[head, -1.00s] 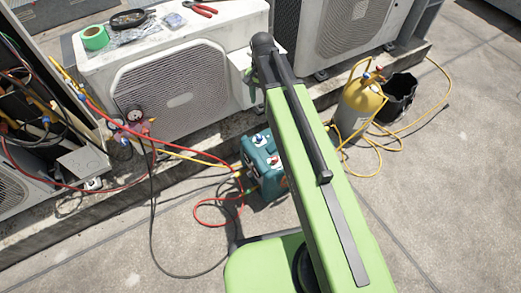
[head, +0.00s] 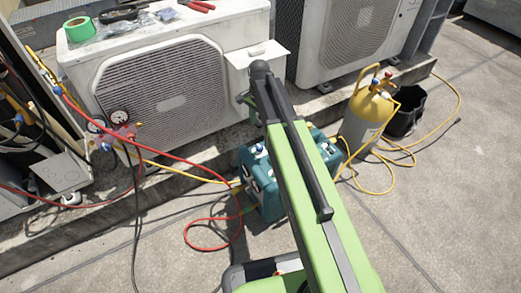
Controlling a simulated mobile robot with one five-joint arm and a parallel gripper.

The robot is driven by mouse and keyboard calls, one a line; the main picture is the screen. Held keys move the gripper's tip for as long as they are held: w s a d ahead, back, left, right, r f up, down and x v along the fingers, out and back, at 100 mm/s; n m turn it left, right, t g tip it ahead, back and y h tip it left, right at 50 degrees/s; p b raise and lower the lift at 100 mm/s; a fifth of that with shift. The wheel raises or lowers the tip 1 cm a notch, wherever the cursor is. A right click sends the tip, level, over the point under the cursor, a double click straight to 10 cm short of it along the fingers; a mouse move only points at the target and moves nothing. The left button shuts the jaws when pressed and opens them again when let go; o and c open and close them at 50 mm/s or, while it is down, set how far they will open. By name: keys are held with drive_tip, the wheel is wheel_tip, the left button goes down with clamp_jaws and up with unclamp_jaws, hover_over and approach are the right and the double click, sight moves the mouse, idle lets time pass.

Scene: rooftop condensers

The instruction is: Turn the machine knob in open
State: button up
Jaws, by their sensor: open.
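The teal machine (head: 265,205) stands on the concrete by the condenser ledge, partly covered by my green arm. Its left face carries small round fittings with white and dark parts, too small to tell which is a control knob. A small blue and white piece (head: 258,149) shows on its top left. Another light piece (head: 333,140) shows at its right end, beyond my arm. My arm crosses in front of the machine and rises to a dark joint above it. My gripper is hidden behind the arm, so its distance to the knob cannot be seen.
A gauge manifold (head: 120,128) hangs by the white condenser (head: 165,95) at left. Red (head: 210,248) and yellow hoses run to the machine. A yellow cylinder (head: 367,110) and black bucket (head: 406,112) stand right. Concrete at lower right is clear.

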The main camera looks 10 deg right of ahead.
sight(260, 146)
wheel_tip(260, 146, down, 13)
drive_tip(key=b, duration=1.1)
drive_tip(key=shift+r, duration=0.15)
clamp_jaws()
drive_tip(key=shift+d, duration=0.1)
